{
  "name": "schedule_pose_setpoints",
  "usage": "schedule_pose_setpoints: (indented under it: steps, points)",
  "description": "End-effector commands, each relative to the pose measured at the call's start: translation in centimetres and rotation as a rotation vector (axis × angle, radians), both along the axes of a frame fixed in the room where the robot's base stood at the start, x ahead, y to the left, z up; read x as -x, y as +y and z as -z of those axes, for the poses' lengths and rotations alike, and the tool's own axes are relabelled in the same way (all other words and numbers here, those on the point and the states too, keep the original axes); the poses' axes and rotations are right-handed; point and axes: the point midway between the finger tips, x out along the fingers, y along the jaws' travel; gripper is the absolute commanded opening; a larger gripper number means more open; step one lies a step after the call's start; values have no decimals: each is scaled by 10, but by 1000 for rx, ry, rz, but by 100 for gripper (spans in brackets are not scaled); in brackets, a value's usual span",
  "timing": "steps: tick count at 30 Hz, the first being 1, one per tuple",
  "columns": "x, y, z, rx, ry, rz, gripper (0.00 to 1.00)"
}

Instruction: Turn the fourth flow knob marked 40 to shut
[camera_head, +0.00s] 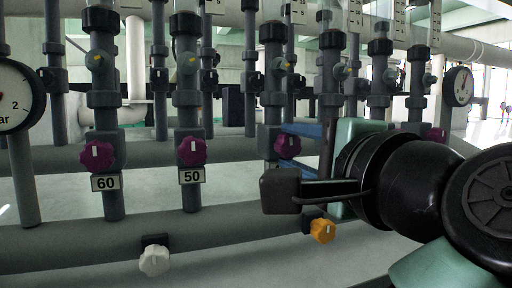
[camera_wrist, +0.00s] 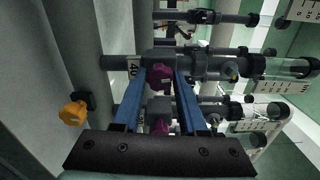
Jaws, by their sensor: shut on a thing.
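The purple flow knob (camera_head: 287,146) sits on the front of a grey vertical pipe, right of the 50 knob. In the wrist view the same knob (camera_wrist: 160,75) is beside a white plate marked 40 (camera_wrist: 134,68). My gripper (camera_wrist: 162,77) has one blue finger on each side of this knob and is shut on it. In the head view my gripper (camera_head: 291,147) reaches in from the right, and its dark wrist block hides the 40 plate. A small pale mark shows on the knob, but its exact angle is unclear.
Purple knobs marked 60 (camera_head: 97,155) and 50 (camera_head: 191,151) stand to the left. Another purple knob (camera_wrist: 160,126) shows between my fingers' bases. A white knob (camera_head: 154,260) and an orange knob (camera_head: 322,230) sit lower. A gauge (camera_head: 16,96) is far left.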

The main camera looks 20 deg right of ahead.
Motion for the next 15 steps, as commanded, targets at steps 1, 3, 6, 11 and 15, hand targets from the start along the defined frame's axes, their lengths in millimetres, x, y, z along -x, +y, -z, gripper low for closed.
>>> schedule_pose_setpoints:
  steps: [1, 3, 6, 11, 15]
  points:
    - [0, 0, 0, -30, 1, 0, 0]
    - [0, 0, 0, -65, 3, 0, 0]
    - [0, 0, 0, -105, 4, 0, 0]
    - [0, 0, 0, -146, 5, 1, 0]
    - [0, 0, 0, -162, 7, 1, 0]
